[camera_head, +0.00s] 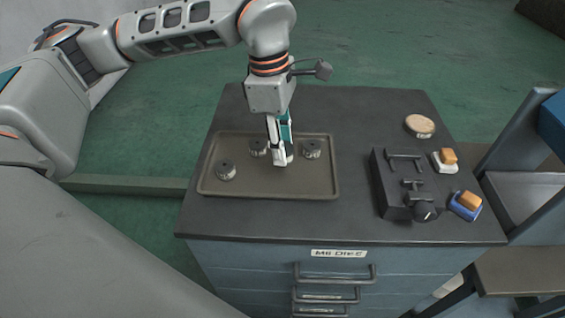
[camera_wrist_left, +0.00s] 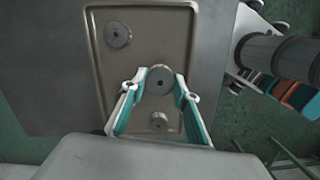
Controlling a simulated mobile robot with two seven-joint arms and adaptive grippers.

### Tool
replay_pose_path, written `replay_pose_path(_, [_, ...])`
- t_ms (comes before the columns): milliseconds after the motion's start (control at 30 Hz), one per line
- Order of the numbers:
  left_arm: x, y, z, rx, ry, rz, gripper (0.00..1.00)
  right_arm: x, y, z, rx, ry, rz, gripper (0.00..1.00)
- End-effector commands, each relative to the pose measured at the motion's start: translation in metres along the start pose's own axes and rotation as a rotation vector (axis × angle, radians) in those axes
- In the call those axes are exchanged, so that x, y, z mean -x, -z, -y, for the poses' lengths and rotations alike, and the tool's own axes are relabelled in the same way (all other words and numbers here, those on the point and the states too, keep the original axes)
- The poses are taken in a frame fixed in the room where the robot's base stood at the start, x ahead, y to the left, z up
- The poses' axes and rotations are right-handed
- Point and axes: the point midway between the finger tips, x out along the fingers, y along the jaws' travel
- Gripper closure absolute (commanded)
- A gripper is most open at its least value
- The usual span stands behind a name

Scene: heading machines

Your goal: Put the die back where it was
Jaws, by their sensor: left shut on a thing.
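A brown tray (camera_head: 270,190) lies on the dark top of a drawer cabinet. My left gripper (camera_head: 282,158) points down over the tray. Its fingers are shut on a die (camera_wrist_left: 160,80), seen between the fingertips in the left wrist view; in the head view the fingers mostly hide it. I cannot tell whether this die touches the tray. My right gripper is not in view.
The cabinet's front has drawers with handles (camera_head: 335,273). The strip between tray and fixture is clear.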

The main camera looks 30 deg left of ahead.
Motion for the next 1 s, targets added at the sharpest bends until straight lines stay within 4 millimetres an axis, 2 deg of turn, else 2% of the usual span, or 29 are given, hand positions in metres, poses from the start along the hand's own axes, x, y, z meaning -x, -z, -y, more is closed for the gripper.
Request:
replay_pose_path(267, [-0.019, 0.002, 0.000, 0.000, -0.001, 0.000, 1.00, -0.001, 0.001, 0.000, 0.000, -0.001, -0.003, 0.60])
replay_pose_path(533, [-0.054, 0.006, 0.000, -0.001, 0.000, 0.001, 1.00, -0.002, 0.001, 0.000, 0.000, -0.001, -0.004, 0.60])
replay_pose_path(933, [-0.060, 0.007, -0.001, -0.001, -0.002, 0.001, 1.00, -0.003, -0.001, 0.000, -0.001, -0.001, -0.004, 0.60])
replay_pose_path(967, [-0.060, 0.007, 0.000, 0.000, -0.001, 0.000, 0.65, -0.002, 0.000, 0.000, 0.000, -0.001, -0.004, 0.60])
replay_pose_path(1000, [-0.059, 0.007, 0.000, 0.000, -0.001, 0.000, 0.55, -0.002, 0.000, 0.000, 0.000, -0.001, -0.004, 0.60])
